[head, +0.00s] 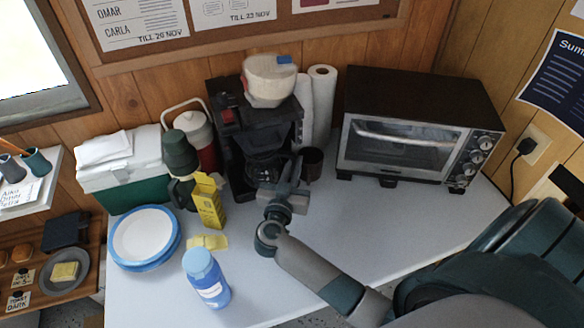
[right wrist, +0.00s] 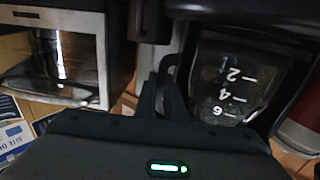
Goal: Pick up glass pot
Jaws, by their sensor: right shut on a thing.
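The glass pot (head: 262,167) sits inside the black coffee maker (head: 228,130), on its base under the brewing head. In the right wrist view the pot (right wrist: 228,88) shows dark glass with white level marks, and its black handle (right wrist: 168,68) points toward my gripper. My right gripper (head: 291,172) reaches in from the front right and is shut on the handle; its fingers (right wrist: 163,92) show in the wrist view. The pot's lower part is partly hidden. My left gripper is not in view.
A toaster oven (head: 420,125) stands right of the coffee maker, with a dark mug (head: 312,162) between. Paper rolls (head: 320,100) stand behind. A yellow box (head: 208,200), stacked plates (head: 145,238) and a blue bottle (head: 206,278) stand left. The front right tabletop (head: 400,220) is clear.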

